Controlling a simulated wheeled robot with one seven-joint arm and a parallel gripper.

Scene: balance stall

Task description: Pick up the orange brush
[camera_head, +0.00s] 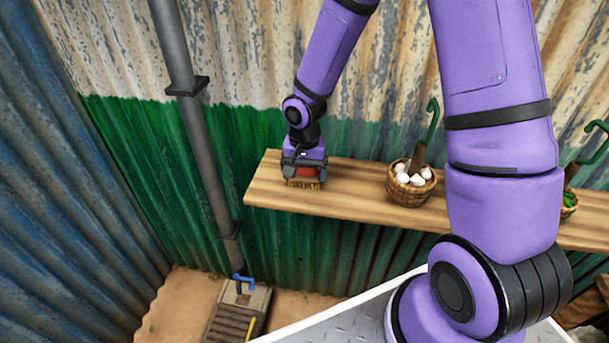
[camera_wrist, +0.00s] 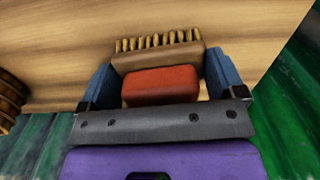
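The brush (camera_wrist: 160,85) has an orange-red block on a tan wooden body with a row of yellowish bristles. In the head view the brush (camera_head: 305,184) is at the left end of the wooden shelf, under my gripper (camera_head: 304,171). In the wrist view my gripper (camera_wrist: 163,82) has its two blue-grey fingers spread wide on either side of the orange block. A narrow gap shows between the block and the right finger. The fingertips overlap the ends of the wooden body, and contact there is not clear.
The wooden shelf (camera_head: 345,200) runs along the corrugated wall. A basket of white eggs (camera_head: 410,187) with a green-hooked handle stands to the right. Another basket (camera_head: 568,204) is farther right. A grey pipe (camera_head: 190,120) stands left of the shelf.

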